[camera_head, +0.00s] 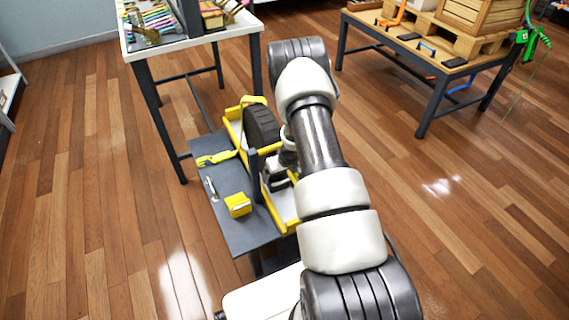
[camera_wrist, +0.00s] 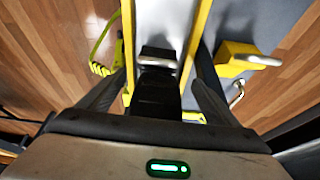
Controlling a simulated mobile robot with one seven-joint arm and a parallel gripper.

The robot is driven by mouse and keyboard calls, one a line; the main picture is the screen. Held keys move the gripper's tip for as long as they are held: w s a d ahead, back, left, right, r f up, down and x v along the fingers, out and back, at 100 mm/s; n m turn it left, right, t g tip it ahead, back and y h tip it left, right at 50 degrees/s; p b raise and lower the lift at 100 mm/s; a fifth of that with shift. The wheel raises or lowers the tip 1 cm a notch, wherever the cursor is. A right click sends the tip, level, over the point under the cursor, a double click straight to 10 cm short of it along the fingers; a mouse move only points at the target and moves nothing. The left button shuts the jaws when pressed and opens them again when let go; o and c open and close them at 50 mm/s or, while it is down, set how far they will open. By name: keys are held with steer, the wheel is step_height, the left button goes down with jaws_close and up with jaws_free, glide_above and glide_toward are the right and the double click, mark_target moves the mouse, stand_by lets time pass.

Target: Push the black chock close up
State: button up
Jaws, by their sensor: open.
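The black chock (camera_wrist: 156,92) shows in the wrist view as a dark block with a pale grey bar across it. It sits in the pale channel between yellow rails (camera_wrist: 196,35). My gripper (camera_wrist: 158,80) is open, with one dark finger on each side of the block. I cannot tell whether either finger touches it. In the head view a dark tyre (camera_head: 262,127) stands upright in the yellow-edged tray (camera_head: 284,205), with a yellow strap (camera_head: 251,101) over its top. My arm hides much of the tray and gripper there.
A yellow block (camera_head: 238,204), a silver tool (camera_head: 211,188) and a yellow strap end (camera_head: 216,158) lie on the grey board (camera_head: 232,232) left of the tray. A white-topped table (camera_head: 190,41) stands behind, and a wooden table (camera_head: 425,62) at the back right. Open floor lies to the right.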

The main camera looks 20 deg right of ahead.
steer(key=p+v, duration=0.1)
steer(key=v, duration=0.7)
steer(key=shift+r+p, duration=0.25)
steer(key=shift+p, duration=0.1)
steer(key=shift+s+d, duration=0.1)
steer(key=shift+d, duration=0.05)
